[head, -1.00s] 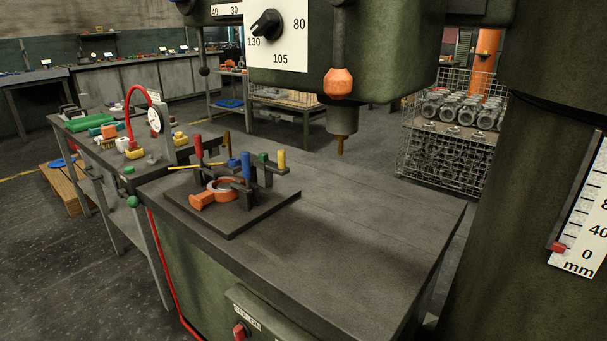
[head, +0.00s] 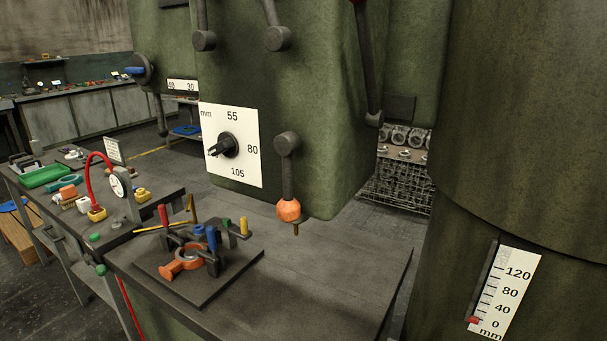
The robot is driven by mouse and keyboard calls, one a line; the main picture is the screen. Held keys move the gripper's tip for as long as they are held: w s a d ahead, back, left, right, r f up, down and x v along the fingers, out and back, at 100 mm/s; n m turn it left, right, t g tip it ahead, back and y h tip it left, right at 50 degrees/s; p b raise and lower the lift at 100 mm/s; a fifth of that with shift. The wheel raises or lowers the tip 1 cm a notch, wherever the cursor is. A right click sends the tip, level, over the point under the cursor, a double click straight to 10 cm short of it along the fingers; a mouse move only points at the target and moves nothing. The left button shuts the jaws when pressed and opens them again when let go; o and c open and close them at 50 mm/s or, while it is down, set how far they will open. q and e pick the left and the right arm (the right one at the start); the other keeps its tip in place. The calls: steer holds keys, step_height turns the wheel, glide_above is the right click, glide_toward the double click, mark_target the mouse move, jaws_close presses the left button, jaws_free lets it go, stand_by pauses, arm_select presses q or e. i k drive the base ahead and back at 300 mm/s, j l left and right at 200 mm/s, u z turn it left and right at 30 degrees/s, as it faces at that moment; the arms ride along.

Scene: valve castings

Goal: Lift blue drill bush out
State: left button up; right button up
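A drilling fixture on a dark base plate (head: 205,292) sits on the drill table at lower left in the head view. An orange casting (head: 168,272) lies in it, with a grey ring opening showing. An upright blue piece (head: 212,238) stands at the fixture's right, and a smaller blue piece (head: 198,229) shows just behind it. I cannot tell which of these is the blue drill bush. A red upright handle (head: 164,216) and a yellow one (head: 244,226) flank them. Neither of my grippers is in view.
The green drill head (head: 290,100) fills the upper middle, its orange-knobbed lever (head: 288,209) hanging low. The thick column (head: 530,130) stands at right. The drill table (head: 340,275) is bare right of the fixture. A side bench (head: 35,190) holds a dial gauge (head: 117,185) and small parts.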

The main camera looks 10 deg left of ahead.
mark_target(199, 230)
steer(key=i+j, duration=0.1)
steer(key=j, duration=0.3)
steer(key=j+z, duration=0.1)
steer(key=j, duration=0.35)
steer(key=i+j, duration=0.1)
steer(key=j, duration=0.3)
